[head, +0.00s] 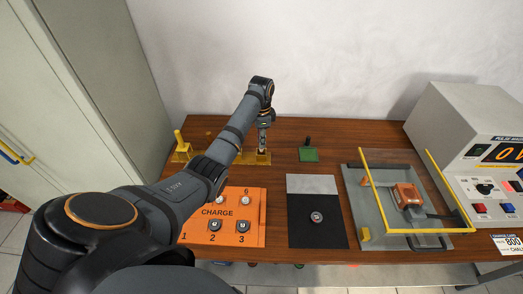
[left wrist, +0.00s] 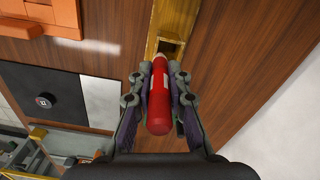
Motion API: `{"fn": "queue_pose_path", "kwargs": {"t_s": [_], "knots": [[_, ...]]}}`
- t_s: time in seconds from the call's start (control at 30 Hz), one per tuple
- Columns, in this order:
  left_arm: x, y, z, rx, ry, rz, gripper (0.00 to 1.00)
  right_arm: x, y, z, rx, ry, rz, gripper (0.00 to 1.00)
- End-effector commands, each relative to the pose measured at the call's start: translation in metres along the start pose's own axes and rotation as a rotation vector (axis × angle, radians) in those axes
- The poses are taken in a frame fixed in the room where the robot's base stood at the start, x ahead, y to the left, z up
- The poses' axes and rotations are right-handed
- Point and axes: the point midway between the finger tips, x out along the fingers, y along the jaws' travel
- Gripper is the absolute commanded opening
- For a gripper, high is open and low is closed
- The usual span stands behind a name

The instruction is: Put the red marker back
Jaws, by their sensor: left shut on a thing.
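The red marker (left wrist: 159,100) is gripped between the fingers of my left gripper (left wrist: 160,88) in the left wrist view. Its far end is close to a square dark hole (left wrist: 170,47) in the yellow rack (left wrist: 176,14); I cannot tell whether it touches the rack. In the head view my left gripper (head: 265,138) is over the right part of the yellow rack (head: 262,158) at the back of the table. The marker is not clearly seen there. My right gripper is not in view.
A yellow upright piece (head: 180,140) stands at the rack's left end. A green block (head: 308,155) with a dark handle stands to the right. In front are an orange charge box (head: 255,230), a black-and-white mat (head: 312,186) with a puck, and a yellow-framed clear enclosure (head: 450,190).

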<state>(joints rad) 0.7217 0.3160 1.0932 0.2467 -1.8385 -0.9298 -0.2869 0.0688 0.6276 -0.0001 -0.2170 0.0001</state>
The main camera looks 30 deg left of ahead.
Motion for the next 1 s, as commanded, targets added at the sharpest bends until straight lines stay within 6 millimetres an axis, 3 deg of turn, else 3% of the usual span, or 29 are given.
{"fn": "queue_pose_path", "kwargs": {"t_s": [0.3,0.57,0.9,0.93,1.0], "knots": [[0.011,-0.009,-0.002,0.001,0.0,0.001,0.0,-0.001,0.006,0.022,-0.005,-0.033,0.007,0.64],[0.043,-0.011,-0.003,0.001,-0.001,0.002,0.0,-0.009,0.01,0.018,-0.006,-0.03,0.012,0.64],[0.048,-0.011,-0.003,0.001,0.0,0.0,0.0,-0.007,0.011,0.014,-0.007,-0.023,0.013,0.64],[0.048,-0.011,-0.003,0.001,0.0,-0.001,0.19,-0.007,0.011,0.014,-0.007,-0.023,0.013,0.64],[0.047,-0.011,-0.003,0.001,0.0,-0.001,0.29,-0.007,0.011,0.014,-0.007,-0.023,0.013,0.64]]}}
